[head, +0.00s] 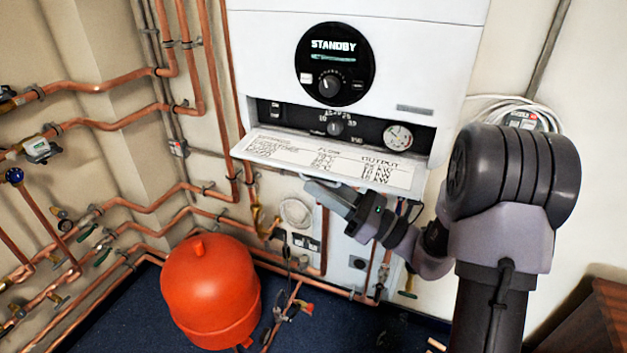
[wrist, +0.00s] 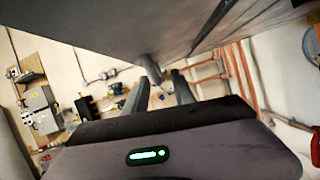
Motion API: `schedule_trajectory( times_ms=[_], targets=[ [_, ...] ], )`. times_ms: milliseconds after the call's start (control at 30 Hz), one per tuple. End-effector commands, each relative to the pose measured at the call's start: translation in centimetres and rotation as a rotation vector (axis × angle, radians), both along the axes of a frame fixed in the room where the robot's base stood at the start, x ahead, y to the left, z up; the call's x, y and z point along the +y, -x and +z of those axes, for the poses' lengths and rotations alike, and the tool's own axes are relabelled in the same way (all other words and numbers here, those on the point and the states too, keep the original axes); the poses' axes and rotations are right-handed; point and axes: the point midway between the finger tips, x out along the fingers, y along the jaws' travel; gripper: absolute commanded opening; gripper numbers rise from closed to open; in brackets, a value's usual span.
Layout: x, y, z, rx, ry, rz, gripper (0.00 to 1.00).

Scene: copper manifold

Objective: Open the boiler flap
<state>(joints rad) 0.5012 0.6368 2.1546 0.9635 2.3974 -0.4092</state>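The white boiler (head: 280,65) hangs on the wall in the head view. Its flap (head: 265,148) is hinged down below the dark control panel (head: 300,118), with its printed inner face showing and the controls exposed. My gripper (head: 322,190) is just under the flap's front edge, pointing left; I cannot tell whether it touches the flap. In the wrist view the two fingers of my gripper (wrist: 160,84) stand apart, with nothing clearly held between them. A short grey stub (wrist: 150,68) shows beyond the fingertips. A large grey surface fills the top of that view.
A red expansion vessel (head: 210,290) stands on the blue floor at lower left. Copper pipes (head: 130,205) with valves run along the left wall and below the boiler. A brown wooden piece (head: 600,320) is at lower right. A coiled white cable (head: 515,105) hangs right of the boiler.

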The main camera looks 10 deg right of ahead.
Motion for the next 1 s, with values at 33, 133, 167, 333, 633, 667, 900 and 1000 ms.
schedule_trajectory(
  times_ms=[33,133,167,333,633,667,900,1000],
  targets=[
    [0.56,-0.36,0.26,-0.001,0.001,0.003,0.31],
    [1.17,-0.91,0.61,0.0,0.0,0.001,0.31],
    [1.3,-1.0,0.67,-0.001,0.0,0.002,0.31],
    [1.5,-1.22,0.79,0.0,0.0,0.0,0.31],
    [1.48,-1.19,0.77,0.001,0.001,0.0,0.0],
    [1.48,-1.2,0.77,0.0,0.0,0.0,0.0],
    [1.45,-1.2,0.77,0.0,0.0,-0.001,0.0],
    [1.44,-1.2,0.76,0.0,0.0,-0.001,0.0]
  ],
)
